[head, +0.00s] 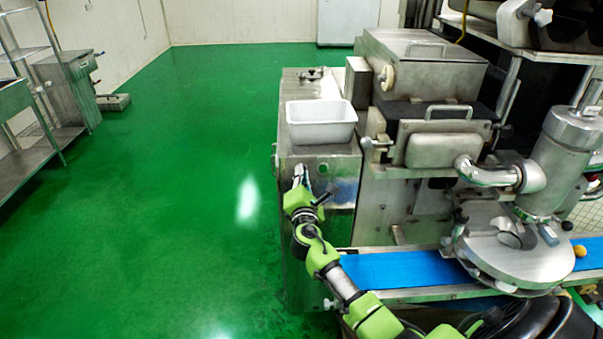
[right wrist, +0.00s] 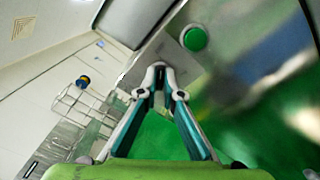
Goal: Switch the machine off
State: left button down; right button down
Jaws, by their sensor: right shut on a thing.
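The encrusting machine (head: 425,80) is a large steel machine on the right of the head view. My right gripper (head: 300,170) is at the front steel panel (head: 338,180) of its left-hand cabinet. In the right wrist view, the fingertips of this gripper (right wrist: 160,72) meet at the panel, shut on a small dark switch mostly hidden between them. A round green button (right wrist: 195,38) sits on the panel close beside the fingertips, not touched. The switch's position cannot be made out. My left gripper is not in view.
A white tub (head: 320,112) stands on the cabinet top above my right gripper. Steel shelving (head: 35,155) stands at the left; the green floor between is clear.

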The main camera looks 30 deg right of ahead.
jog(key=shift+d+r+n, duration=0.15)
jog(key=shift+r+n, duration=0.25)
jog(key=c, duration=2.3)
grip_release()
jog(key=shift+o, duration=0.6)
jog(key=shift+w+f, duration=0.1)
jog(key=shift+f, duration=0.2)
jog(key=v, duration=1.2)
